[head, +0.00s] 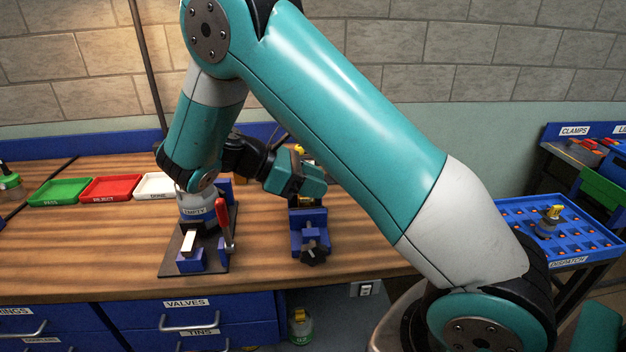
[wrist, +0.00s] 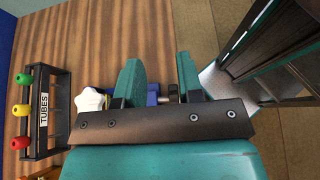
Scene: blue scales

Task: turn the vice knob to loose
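The blue vice (head: 311,222) stands near the front edge of the wooden bench. Its dark star-shaped knob (head: 314,254) faces the front, below my gripper (head: 308,186). In the wrist view my gripper (wrist: 160,75) has its two teal fingers apart, with a clear gap between them. A blue part of the vice (wrist: 152,93) shows in that gap, partly hidden by the fingers and the gripper's dark plate. A yellow thing sits at the vice's top, mostly hidden by my gripper in the head view. No contact with the knob is visible.
Left of the vice, a dark fixture plate (head: 216,262) carries a red-handled clamp (head: 225,222). Green (head: 60,192), red (head: 112,188) and white trays stand farther left. A blue dispatch tray (head: 515,225) stands right.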

